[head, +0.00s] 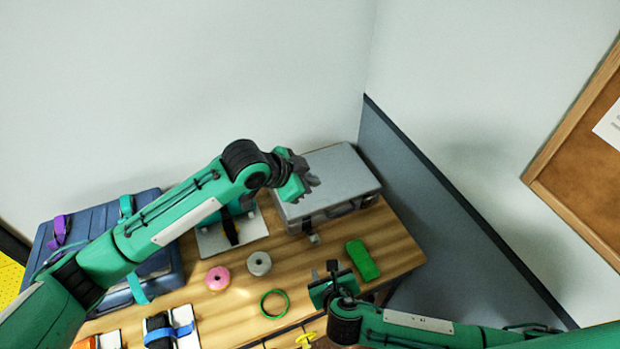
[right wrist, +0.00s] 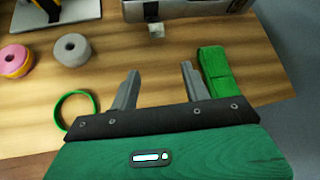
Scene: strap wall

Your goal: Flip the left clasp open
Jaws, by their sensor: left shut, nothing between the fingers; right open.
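A grey hard case (head: 345,172) stands at the back right of the table, lid shut. Its front edge also shows in the right wrist view (right wrist: 190,8). A small grey clasp (head: 313,238) sticks out low at the left of the case's front; it also shows in the right wrist view (right wrist: 156,31). Whether it is latched I cannot tell. My left gripper (head: 309,182) is shut and empty, over the left part of the lid; contact is unclear. My right gripper (head: 333,268) is open and empty in front of the case, fingers apart in the right wrist view (right wrist: 160,72).
A green block-like strap bundle (head: 362,260), a green ring (head: 274,304), a grey roll (head: 259,263) and a pink roll (head: 218,278) lie on the wooden table. A blue strapped case (head: 90,225) stands left. A dark grey panel (head: 440,200) borders the right side.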

